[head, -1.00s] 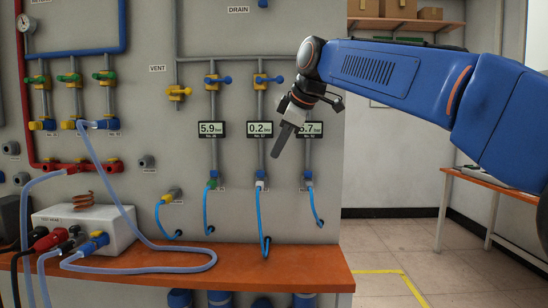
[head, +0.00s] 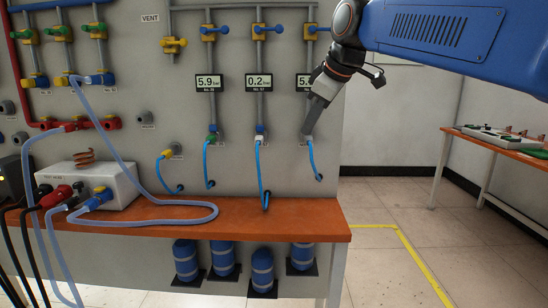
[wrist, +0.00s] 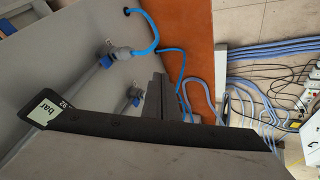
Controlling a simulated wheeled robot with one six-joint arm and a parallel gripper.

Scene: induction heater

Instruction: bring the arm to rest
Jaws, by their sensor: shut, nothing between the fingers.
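My blue arm (head: 430,30) reaches in from the upper right in the head view. My gripper (head: 307,128) is shut and empty, with its dark fingers pointing down. It is in front of the panel's right side, overlapping the rightmost display (head: 305,83) and ending near the top of the rightmost blue hose (head: 312,160). I cannot tell whether it touches the fitting there. In the wrist view the dark fingers (wrist: 160,98) show near the middle, with grey hose fittings (wrist: 120,55) close by.
An orange bench (head: 290,225) runs below the panel, holding a white heater box (head: 95,182) with a copper coil and hoses. Blue cylinders (head: 262,268) stand underneath. A second table (head: 500,143) stands at the right. The floor (head: 385,200) between is clear.

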